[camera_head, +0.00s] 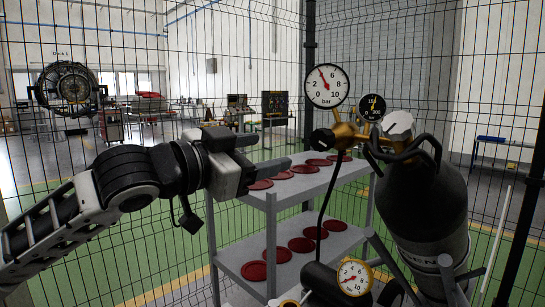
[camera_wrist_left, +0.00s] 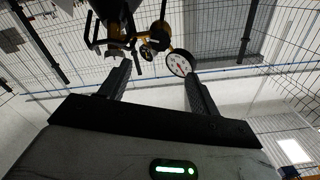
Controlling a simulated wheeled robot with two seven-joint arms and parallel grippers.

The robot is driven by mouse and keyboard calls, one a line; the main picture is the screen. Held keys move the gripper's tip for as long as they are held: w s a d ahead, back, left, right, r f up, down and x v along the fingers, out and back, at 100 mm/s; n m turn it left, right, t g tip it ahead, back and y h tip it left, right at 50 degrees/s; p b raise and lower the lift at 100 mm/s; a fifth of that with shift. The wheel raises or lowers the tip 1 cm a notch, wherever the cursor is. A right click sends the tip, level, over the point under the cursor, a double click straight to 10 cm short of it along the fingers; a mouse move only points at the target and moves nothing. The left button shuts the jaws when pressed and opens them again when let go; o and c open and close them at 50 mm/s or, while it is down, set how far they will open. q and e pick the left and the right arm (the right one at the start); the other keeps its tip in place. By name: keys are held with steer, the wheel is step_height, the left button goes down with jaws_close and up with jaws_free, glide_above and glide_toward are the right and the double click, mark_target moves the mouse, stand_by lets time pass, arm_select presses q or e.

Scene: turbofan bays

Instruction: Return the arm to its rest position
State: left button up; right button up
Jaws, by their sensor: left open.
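My left arm (camera_head: 130,180) reaches in from the left in the head view. Its gripper (camera_head: 268,153) points right, level with the top of a grey shelf rack, with its fingers apart and nothing between them. In the left wrist view the two dark fingers (camera_wrist_left: 158,85) stand wide apart. Beyond them a dial gauge (camera_wrist_left: 180,63) and brass fittings show, with clear space between. My right gripper is in neither view.
A dark gas cylinder (camera_head: 425,205) with a large gauge (camera_head: 327,86) stands at right. The grey shelf rack (camera_head: 240,258) holds several dark red discs (camera_head: 254,270). A lower gauge (camera_head: 354,277) is at bottom centre. Wire mesh fencing (camera_head: 495,120) surrounds the area. Green floor is clear at lower left.

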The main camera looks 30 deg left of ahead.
arm_select(q)
steer(key=w+d+f+n+g, duration=0.1)
steer(key=d+f, duration=0.1)
steer(key=f, duration=1.2)
steer(key=w+d+f+n+g, duration=0.1)
steer(key=d+f+n+g, duration=0.15)
steer(key=f, duration=1.05)
steer(key=s+d+f+n+g+y, duration=0.1)
steer(key=s+d+f, duration=0.1)
steer(key=s+f, duration=0.7)
steer(key=s+d+f+n+g+y, duration=0.1)
steer(key=s+d+f+g+y, duration=0.1)
steer(key=s+f, duration=0.8)
step_height(320, 180, down, 6)
steer(key=shift+s+d+f, duration=0.1)
steer(key=shift+s+d, duration=0.2)
steer(key=shift+d, duration=0.1)
steer(key=shift+c, duration=0.3)
